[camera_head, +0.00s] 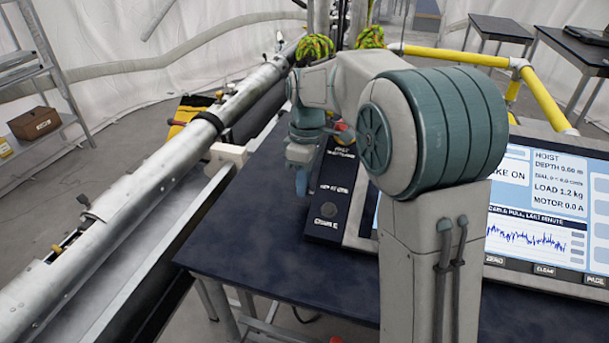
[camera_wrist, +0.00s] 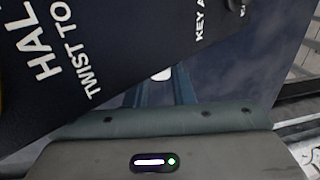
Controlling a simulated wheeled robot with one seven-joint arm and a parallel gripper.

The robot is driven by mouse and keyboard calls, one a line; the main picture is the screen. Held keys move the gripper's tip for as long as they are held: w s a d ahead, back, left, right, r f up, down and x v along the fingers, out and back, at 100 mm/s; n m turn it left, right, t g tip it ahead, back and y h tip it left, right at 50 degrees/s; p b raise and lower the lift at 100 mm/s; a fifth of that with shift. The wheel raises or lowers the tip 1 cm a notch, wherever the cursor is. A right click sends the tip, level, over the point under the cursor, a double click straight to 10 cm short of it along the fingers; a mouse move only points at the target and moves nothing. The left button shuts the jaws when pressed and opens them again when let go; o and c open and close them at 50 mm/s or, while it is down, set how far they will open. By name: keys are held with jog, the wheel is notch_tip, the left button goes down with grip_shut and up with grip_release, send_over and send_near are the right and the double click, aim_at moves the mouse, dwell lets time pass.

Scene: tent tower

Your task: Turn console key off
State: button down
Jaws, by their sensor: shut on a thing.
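The console's dark control panel (camera_head: 328,208) lies on the dark blue table, left of the lit screen. Its lettering, including "TWIST TO" and "KEY A", shows large in the wrist view (camera_wrist: 110,45). My gripper (camera_head: 299,163) is low at the panel's left edge. In the wrist view my gripper (camera_wrist: 161,84) has its two blue fingers closed around a small pale piece at the panel's edge, seemingly the console key (camera_wrist: 160,74). Most of the key is hidden by the fingers, so its turn position cannot be read.
A red knob (camera_head: 343,132) sits behind my gripper. The console screen (camera_head: 545,205) reads hoist depth, load 1.2 kg and motor 0.0 A. A long metal tube (camera_head: 150,175) runs along the left. The dark blue table (camera_head: 262,240) is clear in front of the panel. Yellow rails (camera_head: 540,95) stand behind.

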jog(key=c, duration=1.2)
grip_release()
jog(key=shift+c, duration=0.2)
jog(key=shift+r, duration=0.1)
notch_tip(320, 180, up, 14)
jog(key=w+p, duration=0.1)
jog(key=shift+w+d+f, duration=0.25)
jog(key=shift+w+d, duration=0.05)
